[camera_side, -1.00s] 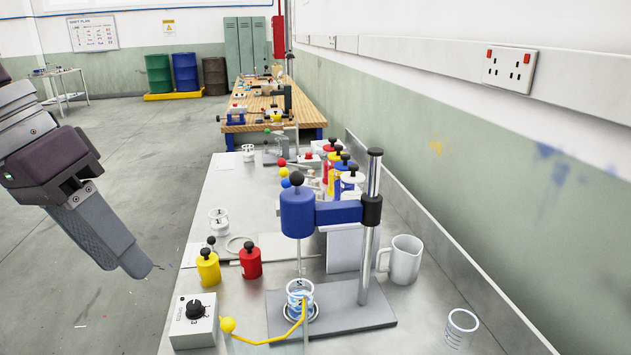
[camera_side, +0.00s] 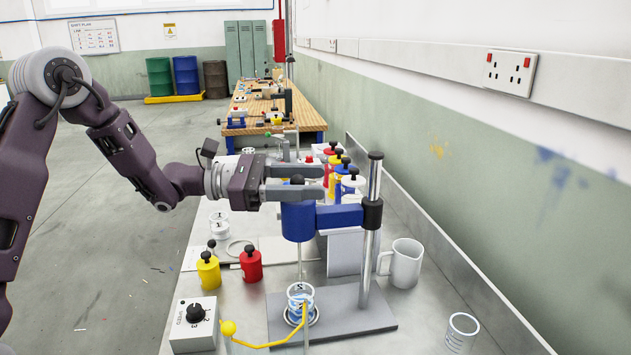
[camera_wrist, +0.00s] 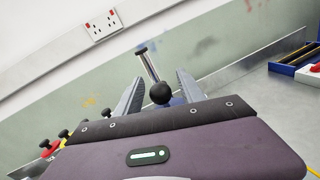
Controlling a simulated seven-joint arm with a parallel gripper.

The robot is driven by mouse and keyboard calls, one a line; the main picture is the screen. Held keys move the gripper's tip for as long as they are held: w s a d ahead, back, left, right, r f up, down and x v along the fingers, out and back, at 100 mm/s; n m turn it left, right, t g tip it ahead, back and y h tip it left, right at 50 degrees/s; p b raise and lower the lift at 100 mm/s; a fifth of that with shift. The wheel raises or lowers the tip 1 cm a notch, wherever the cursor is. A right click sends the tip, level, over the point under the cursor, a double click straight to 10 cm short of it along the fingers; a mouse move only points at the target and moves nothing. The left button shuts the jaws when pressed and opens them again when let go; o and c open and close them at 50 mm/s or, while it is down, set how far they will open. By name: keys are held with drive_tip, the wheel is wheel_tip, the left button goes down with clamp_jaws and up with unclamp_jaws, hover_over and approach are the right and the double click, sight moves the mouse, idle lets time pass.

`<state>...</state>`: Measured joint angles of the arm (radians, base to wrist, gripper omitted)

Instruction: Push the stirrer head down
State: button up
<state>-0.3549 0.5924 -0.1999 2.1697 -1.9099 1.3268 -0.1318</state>
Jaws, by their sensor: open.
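The stirrer head (camera_side: 298,222) is a blue cylinder on a blue arm (camera_side: 340,215) that joins a chrome post (camera_side: 371,250) through a black clamp. A black ball knob tops the head and shows between my fingers in the wrist view (camera_wrist: 160,92). A thin rod hangs from the head into a glass beaker (camera_side: 300,299) of bluish liquid on the grey base plate (camera_side: 345,315). My gripper (camera_side: 318,182) is open and level at the height of the knob, one finger on each side of it. Whether a finger touches the knob I cannot tell.
A speed dial box (camera_side: 194,325), a yellow bent rod and yellow and red bottles (camera_side: 250,265) stand on the left. Several coloured bottles stand behind the head.

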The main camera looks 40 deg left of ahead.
drive_tip(key=shift+w+d, duration=0.4)
drive_tip(key=shift+d, duration=0.2)
clamp_jaws()
idle(1.0)
